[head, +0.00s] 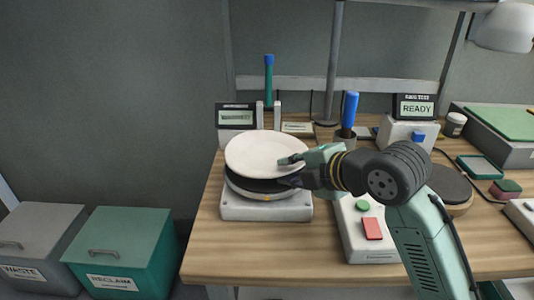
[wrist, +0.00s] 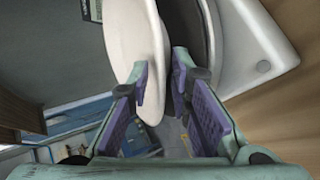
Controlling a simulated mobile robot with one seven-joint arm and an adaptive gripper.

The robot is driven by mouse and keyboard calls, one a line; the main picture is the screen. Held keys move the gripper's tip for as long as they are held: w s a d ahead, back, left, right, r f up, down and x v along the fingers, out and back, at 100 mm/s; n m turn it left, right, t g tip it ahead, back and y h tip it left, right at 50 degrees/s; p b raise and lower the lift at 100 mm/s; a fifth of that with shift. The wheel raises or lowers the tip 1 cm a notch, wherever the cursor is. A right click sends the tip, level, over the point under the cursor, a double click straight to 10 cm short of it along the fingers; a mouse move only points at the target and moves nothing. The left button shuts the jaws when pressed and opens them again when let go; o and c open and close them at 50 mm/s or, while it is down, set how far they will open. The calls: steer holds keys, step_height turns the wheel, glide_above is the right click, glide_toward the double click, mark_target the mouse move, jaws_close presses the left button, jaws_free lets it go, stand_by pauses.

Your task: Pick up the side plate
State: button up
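The side plate (head: 262,151) is a round, cream-white plate. In the head view it hangs a little above a dark round disc (head: 240,184) on a pale, boxy device (head: 265,212). My gripper (head: 290,168) is at its right edge, one finger above and one below. In the wrist view the plate (wrist: 132,38) runs between the fingertips of my gripper (wrist: 160,78). The left finger overlaps its face and the right finger is on its underside. A visible gap separates it from the disc. The grip looks shut on the rim, though the lower contact is partly hidden.
A control box (head: 367,232) with green and red buttons stands right of the device. A cup with a blue-handled tool (head: 350,110) and a small display (head: 236,118) are behind. Two bins (head: 120,250) stand at the left, beyond the table edge.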

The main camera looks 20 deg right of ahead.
steer(key=shift+c, duration=0.6)
jaws_close()
